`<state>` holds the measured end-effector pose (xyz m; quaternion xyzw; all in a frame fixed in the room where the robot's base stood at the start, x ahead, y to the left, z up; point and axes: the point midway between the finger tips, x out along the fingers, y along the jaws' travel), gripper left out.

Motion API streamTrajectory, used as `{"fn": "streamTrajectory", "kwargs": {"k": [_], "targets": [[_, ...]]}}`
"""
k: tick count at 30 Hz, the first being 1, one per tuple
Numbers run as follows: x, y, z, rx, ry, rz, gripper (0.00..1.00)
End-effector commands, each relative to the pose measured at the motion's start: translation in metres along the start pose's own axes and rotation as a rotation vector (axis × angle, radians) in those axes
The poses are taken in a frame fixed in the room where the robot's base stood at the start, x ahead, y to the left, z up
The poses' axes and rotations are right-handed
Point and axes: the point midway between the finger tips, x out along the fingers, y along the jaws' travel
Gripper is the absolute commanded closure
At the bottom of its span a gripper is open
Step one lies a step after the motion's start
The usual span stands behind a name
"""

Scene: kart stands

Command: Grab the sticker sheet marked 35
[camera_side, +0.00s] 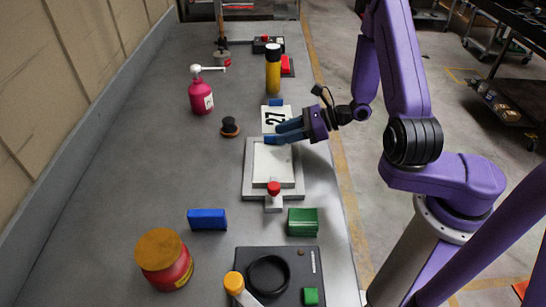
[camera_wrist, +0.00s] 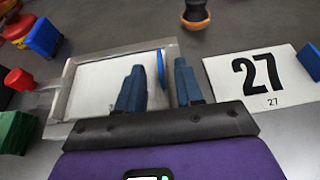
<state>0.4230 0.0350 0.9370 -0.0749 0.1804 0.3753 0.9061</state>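No sheet marked 35 can be read in either view. A white sheet marked 27 (camera_side: 270,112) lies flat on the table, and it also shows in the wrist view (camera_wrist: 285,85). Beside it lies a pale frame (camera_side: 249,181) around a blank white panel (camera_side: 272,165); both show in the wrist view, the frame (camera_wrist: 62,100) and the panel (camera_wrist: 97,82). My gripper (camera_side: 282,131) is above the border between sheet and frame. Its blue fingers (camera_wrist: 159,84) are apart with nothing visibly held.
A red knob (camera_side: 273,188) stands at the frame's near end. A green block (camera_side: 302,222), blue block (camera_side: 207,219) and red jar (camera_side: 164,259) stand nearer. A small hat-shaped thing (camera_side: 230,127), pink bottle (camera_side: 201,96) and yellow-black cylinder (camera_side: 273,72) stand farther back. The table's left is mostly clear.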

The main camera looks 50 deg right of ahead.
Motion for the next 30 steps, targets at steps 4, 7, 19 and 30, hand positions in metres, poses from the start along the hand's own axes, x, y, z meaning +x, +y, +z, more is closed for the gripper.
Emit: {"fn": "streamTrajectory", "kwargs": {"k": [4,7,19,30], "targets": [[0.018,0.000,0.000,-0.001,0.000,0.002,0.64],[0.022,0.000,0.000,0.000,-0.001,0.000,0.64],[0.023,0.000,0.000,0.001,-0.001,-0.001,1.00],[0.022,0.000,0.001,0.000,-0.001,-0.001,1.00]]}}
